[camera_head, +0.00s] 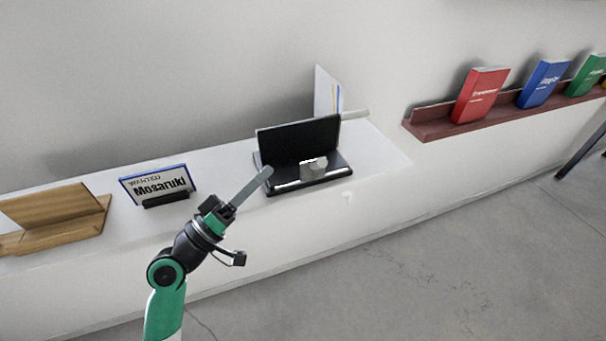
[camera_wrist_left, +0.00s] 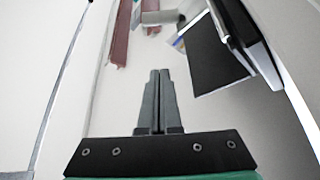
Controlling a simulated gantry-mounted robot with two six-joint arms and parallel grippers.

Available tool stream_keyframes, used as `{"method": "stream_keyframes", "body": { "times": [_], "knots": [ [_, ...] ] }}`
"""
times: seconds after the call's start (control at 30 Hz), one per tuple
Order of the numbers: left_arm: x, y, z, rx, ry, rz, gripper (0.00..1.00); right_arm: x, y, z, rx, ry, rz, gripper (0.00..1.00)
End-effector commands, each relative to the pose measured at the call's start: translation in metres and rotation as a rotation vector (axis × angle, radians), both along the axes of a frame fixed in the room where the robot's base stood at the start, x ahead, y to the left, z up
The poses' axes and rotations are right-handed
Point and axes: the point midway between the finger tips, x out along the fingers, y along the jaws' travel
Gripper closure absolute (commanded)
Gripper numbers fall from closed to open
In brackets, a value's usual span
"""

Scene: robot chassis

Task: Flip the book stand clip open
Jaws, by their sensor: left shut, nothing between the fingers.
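The black book stand (camera_head: 298,143) stands on the white ledge, with an upright back panel and a flat base. A grey clip (camera_head: 313,169) sits at the front edge of its base. The stand also shows at the upper right in the left wrist view (camera_wrist_left: 214,58); I cannot make out the clip there. My left gripper (camera_head: 267,172) is shut and empty, its fingertips just left of the stand's base in the head view. In the left wrist view its fingers (camera_wrist_left: 159,72) are together with nothing between them. My right gripper is not in view.
A sign (camera_head: 158,183) on a small black holder and a wooden stand (camera_head: 62,218) are on the white ledge (camera_head: 225,170) to the left. A white board (camera_head: 327,92) stands behind the book stand. A dark red shelf (camera_head: 440,124) with several books is at right.

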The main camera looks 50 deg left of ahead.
Motion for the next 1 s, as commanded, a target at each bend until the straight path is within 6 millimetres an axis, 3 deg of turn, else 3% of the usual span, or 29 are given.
{"method": "stream_keyframes", "body": {
  "times": [0.37,0.57,0.87,1.0],
  "knots": [
    [0.005,0.0,0.004,0.001,0.0,-0.001,1.0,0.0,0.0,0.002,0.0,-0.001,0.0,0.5],
    [0.034,-0.001,0.016,0.003,-0.002,-0.003,1.0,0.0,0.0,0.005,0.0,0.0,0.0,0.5],
    [0.095,0.0,0.039,0.002,-0.003,-0.003,1.0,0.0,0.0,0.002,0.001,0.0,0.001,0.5],
    [0.092,-0.018,0.019,0.0,0.0,-0.004,1.0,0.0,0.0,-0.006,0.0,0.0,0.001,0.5]
  ]
}}
